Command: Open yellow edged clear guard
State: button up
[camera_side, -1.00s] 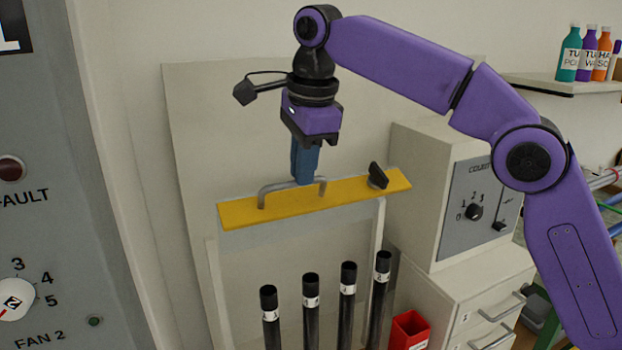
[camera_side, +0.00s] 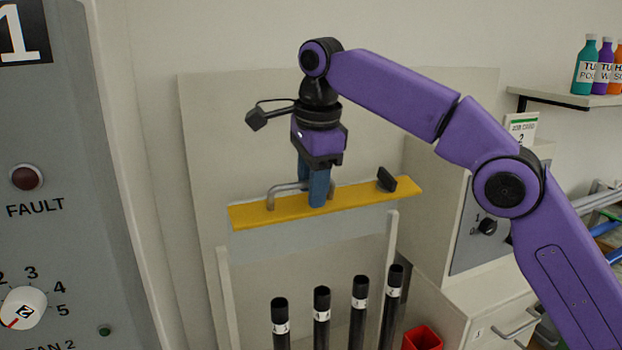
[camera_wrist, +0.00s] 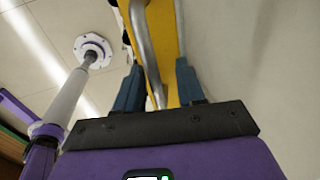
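A grey bar handle (camera_side: 283,188) is fixed to the yellow edge, left of a black knob (camera_side: 387,179). My gripper (camera_side: 311,192) points down at the right part of the handle, one blue finger on the near side and one behind. In the wrist view my gripper (camera_wrist: 158,88) has its fingers apart, with the handle (camera_wrist: 143,45) between them and a gap on the right.
Several black rods (camera_side: 321,315) stand upright below the guard. A red bin (camera_side: 422,338) and a cabinet (camera_side: 500,295) are to the right. A grey control panel (camera_side: 70,120) fills the left side. A bottle shelf (camera_side: 560,99) is at the upper right.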

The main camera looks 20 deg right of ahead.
aim_at(322, 212)
jog(key=shift+s+a+r, duration=0.25)
jog(key=shift+s, duration=0.1)
jog(key=shift+s, duration=0.1)
jog(key=shift+s+f, duration=0.2)
jog(key=shift+s, duration=0.2)
jog(key=shift+s+f, duration=0.65)
jog(key=shift+s, duration=0.3)
jog(key=shift+s+f, duration=0.65)
jog(key=shift+s, duration=0.3)
jog(key=s+f, duration=0.4)
jog(key=f, duration=0.4)
jog(key=s+f, duration=0.3)
jog(key=f, duration=0.5)
jog(key=s+r, duration=0.3)
jog(key=r, duration=1.5)
jog(key=s+d+f+n, duration=0.4)
jog(key=d+n, duration=0.3)
jog(key=n, duration=0.3)
jog(key=s+d+f+n+g, duration=0.1)
jog(key=s+d+f+n, duration=0.3)
jog(key=d+f+n, duration=0.3)
jog(key=d+n, duration=0.1)
jog(key=n, duration=0.1)
jog(key=shift+s+f+n+y, duration=0.2)
jog(key=shift+n+y, duration=0.1)
jog(key=shift+n, duration=0.1)
